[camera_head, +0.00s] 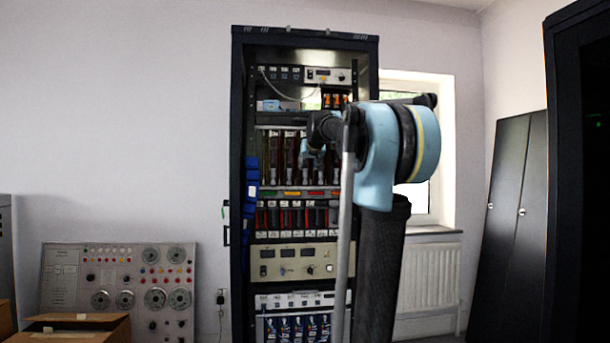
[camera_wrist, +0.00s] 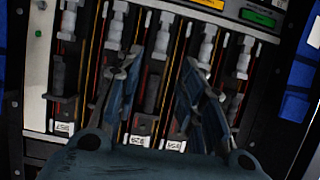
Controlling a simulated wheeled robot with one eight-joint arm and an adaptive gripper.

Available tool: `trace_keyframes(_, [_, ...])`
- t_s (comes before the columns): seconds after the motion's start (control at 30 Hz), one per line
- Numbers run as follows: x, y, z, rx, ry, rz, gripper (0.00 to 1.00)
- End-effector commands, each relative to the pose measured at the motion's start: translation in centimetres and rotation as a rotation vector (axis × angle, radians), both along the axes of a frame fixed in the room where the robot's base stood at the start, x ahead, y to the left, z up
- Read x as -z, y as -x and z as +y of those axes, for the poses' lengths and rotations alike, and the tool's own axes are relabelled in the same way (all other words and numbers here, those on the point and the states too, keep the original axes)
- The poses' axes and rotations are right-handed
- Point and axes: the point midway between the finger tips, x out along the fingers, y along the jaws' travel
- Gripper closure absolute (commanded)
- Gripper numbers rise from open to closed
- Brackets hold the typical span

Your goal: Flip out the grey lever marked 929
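In the wrist view my gripper (camera_wrist: 160,60) is open, with its two dark blue fingers apart in front of a row of grey levers. A label that seems to read 929 (camera_wrist: 140,140) sits low between the fingers. The dark grey lever (camera_wrist: 151,94) above that label stands in the gap between the fingers, and I see no finger closed on it. Whether a finger touches it cannot be told. In the head view my gripper (camera_head: 316,150) is at the rack's upper lever row, small and partly hidden by my arm.
Neighbouring levers stand close on both sides, one above a label at the left (camera_wrist: 62,127) and one above a label at the right (camera_wrist: 174,145). The black rack (camera_head: 238,130) has blue parts on its left edge. A panel with dials (camera_head: 120,285) stands at the left.

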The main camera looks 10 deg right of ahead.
Motion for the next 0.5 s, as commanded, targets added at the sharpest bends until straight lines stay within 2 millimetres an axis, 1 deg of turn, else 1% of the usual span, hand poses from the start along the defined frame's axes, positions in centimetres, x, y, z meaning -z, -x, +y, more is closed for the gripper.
trace_keyframes(0.03, [0.3,-0.9,0.0,0.000,0.000,0.000,0.64])
trace_keyframes(0.2, [1.4,-3.4,0.0,0.000,0.000,0.000,0.64])
trace_keyframes(0.4, [2.4,-5.9,0.0,0.000,0.000,0.000,0.64])
trace_keyframes(0.5, [2.7,-6.7,0.0,0.000,0.000,0.000,0.64])
